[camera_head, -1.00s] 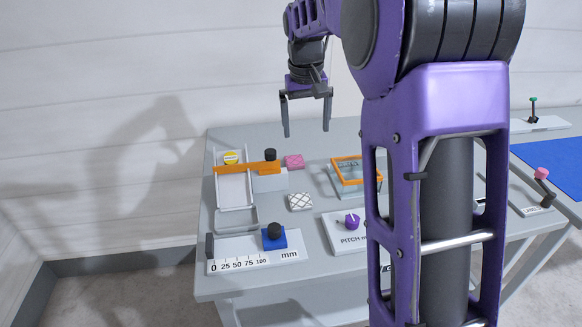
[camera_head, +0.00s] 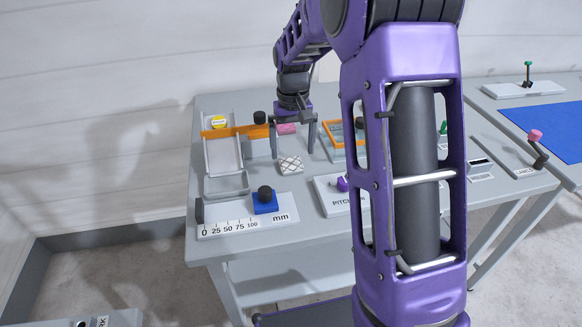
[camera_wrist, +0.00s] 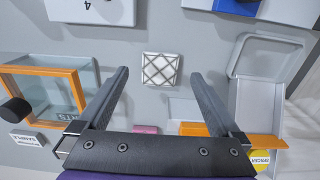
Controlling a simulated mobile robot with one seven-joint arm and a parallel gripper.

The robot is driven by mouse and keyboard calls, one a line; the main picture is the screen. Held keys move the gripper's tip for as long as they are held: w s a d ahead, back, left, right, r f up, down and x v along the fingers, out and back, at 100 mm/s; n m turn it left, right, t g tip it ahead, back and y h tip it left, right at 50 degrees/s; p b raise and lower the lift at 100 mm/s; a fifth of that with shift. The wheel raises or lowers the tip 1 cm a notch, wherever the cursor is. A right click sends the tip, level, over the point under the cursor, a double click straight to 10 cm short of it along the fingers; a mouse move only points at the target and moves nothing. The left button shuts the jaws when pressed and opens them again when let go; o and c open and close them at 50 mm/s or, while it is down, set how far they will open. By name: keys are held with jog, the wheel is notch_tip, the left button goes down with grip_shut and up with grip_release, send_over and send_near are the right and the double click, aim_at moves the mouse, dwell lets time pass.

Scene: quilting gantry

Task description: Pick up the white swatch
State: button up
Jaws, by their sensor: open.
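The white swatch (camera_head: 291,165) is a small square pad with a dark criss-cross pattern. It lies flat on the grey table in the head view. In the wrist view the swatch (camera_wrist: 161,69) shows between and just past my two fingertips, slightly turned. My gripper (camera_head: 293,152) is open and empty, fingers pointing down, above the table near the swatch's far side. The wrist view shows its fingers (camera_wrist: 160,75) spread on both sides of the swatch. They look apart from it; the exact height cannot be told.
A pink block (camera_head: 286,128) lies behind the swatch. An orange-framed box (camera_head: 341,151) stands to the right, and a tray with an orange bar (camera_head: 236,131) to the left. A ruler plate with a blue block (camera_head: 265,203) and a pitch plate (camera_head: 330,202) lie in front.

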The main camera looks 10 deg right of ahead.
aim_at(292, 168)
notch_tip(292, 168, down, 5)
jog(key=shift+s+f+b, duration=0.1)
jog(key=shift+b, duration=0.4)
jog(key=shift+c, duration=0.2)
jog(key=c, duration=1.2)
